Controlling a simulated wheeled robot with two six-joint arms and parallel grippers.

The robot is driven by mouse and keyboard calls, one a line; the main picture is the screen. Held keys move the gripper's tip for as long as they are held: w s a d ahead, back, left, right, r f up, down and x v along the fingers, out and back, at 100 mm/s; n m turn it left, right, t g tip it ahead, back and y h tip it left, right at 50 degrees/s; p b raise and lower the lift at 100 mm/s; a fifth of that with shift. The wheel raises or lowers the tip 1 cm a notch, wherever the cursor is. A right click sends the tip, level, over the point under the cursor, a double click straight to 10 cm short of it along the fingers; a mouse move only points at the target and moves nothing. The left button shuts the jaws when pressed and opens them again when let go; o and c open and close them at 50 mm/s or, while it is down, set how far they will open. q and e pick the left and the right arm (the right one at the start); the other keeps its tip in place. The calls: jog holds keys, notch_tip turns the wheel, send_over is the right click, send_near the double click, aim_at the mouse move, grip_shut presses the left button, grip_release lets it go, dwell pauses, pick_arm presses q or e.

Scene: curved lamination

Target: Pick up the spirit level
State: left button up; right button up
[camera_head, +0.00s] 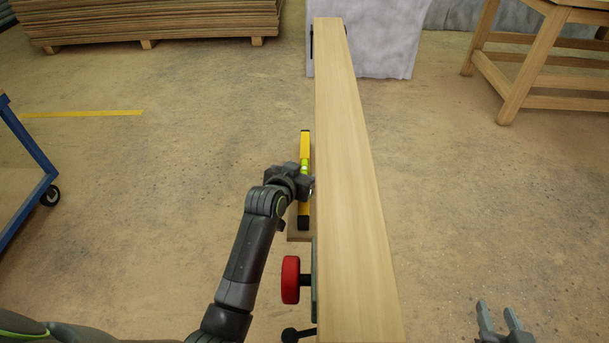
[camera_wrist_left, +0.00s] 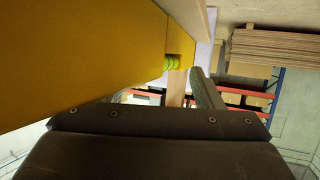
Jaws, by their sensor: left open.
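The yellow spirit level (camera_head: 304,147) with black ends lies lengthwise along the left side of a long wooden beam. Its green vial shows near the middle, and its near end is over a small wooden ledge (camera_head: 298,237). My left gripper (camera_head: 305,182) is open at the level's middle, covering part of it. In the left wrist view the level's yellow face (camera_wrist_left: 80,60) fills the upper left, close to the gripper, with one dark finger (camera_wrist_left: 205,92) beside it. I cannot tell whether the fingers touch it. My right gripper (camera_head: 498,312) is open and empty at bottom right.
The long wooden beam (camera_head: 348,150) runs close along the level's right side. A clamp with a red knob (camera_head: 290,279) sits at the beam's near left. A blue cart (camera_head: 30,150) is at left, a wooden table (camera_head: 515,85) at far right. Floor is clear left of the level.

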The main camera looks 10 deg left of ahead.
pick_arm(q)
jog(key=c, duration=1.3)
jog(key=shift+f, duration=0.1)
